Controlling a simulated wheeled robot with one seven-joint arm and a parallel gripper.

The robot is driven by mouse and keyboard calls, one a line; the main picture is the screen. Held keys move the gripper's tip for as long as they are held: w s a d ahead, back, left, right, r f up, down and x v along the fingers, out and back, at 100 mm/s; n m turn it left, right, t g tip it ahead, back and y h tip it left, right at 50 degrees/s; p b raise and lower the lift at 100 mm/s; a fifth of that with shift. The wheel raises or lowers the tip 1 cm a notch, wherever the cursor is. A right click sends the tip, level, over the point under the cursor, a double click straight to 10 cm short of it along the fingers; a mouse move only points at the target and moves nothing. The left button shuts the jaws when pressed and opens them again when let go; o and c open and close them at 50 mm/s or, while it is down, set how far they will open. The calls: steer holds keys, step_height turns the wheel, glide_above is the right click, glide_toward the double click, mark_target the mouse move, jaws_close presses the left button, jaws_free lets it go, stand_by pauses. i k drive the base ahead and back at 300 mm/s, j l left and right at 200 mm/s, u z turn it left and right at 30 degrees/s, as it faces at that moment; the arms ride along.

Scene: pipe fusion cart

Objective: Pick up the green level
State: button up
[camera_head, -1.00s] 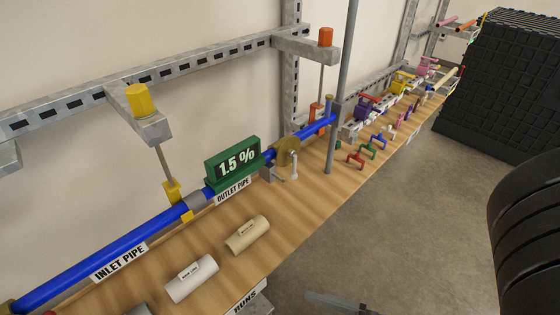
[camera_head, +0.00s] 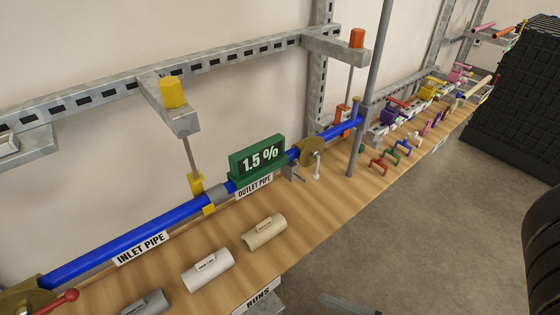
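The green level (camera_head: 257,160) is a block with a dark display reading "1.5 %". It sits on top of the blue pipe (camera_head: 140,235), just right of a grey coupling and behind the "OUTLET PIPE" label. Nothing covers its front face. My gripper cannot be made out in the head view. A thin grey bar (camera_head: 350,304) at the bottom edge may be part of my arm, but I cannot tell.
A brass clamp (camera_head: 312,151) stands right of the level, and a yellow-topped hanger (camera_head: 172,93) left of it. A grey upright pole (camera_head: 371,100) rises further right. Pipe half-shells (camera_head: 264,231) lie in front on the wooden bench. Small coloured clamps (camera_head: 389,155) stand beyond the pole.

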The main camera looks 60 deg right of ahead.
mark_target(259, 159)
steer(key=j+z, duration=0.5)
steer(key=z, duration=0.2)
steer(key=j+z, duration=0.3)
steer(key=i+l, duration=0.05)
